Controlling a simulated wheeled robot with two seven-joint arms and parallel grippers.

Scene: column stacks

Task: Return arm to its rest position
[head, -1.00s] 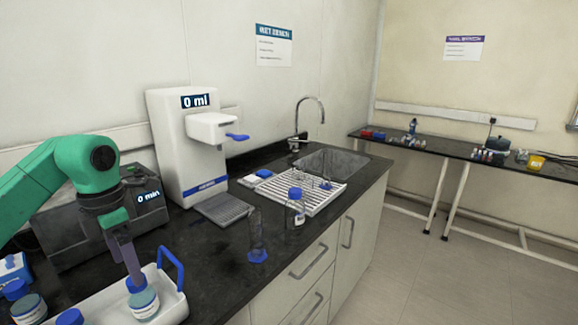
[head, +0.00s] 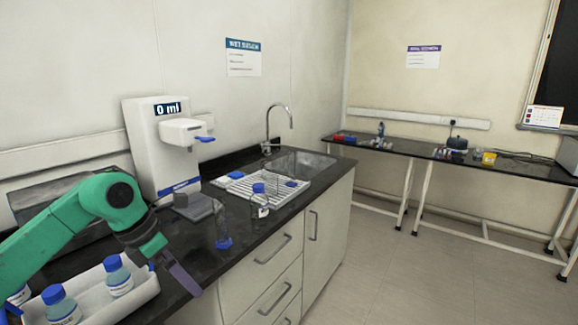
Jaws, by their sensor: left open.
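My left arm comes in from the left, green with a dark wrist. Its gripper (head: 186,282) points down and to the right, just off the right end of the white tray, near the counter's front edge. Nothing shows between its fingers. The white tray (head: 140,301) holds blue-capped bottles; one bottle (head: 118,276) stands near its right end, apart from the gripper. Another bottle (head: 60,304) stands in the tray further left. My right arm is not in view.
A white dispenser (head: 148,150) reading "0 ml" stands at the back. A blue-based cylinder (head: 223,236) and a clear blue-capped bottle (head: 259,200) stand on the counter, with a drying rack (head: 285,186) and sink (head: 300,162) beyond. The floor (head: 400,270) at right is clear.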

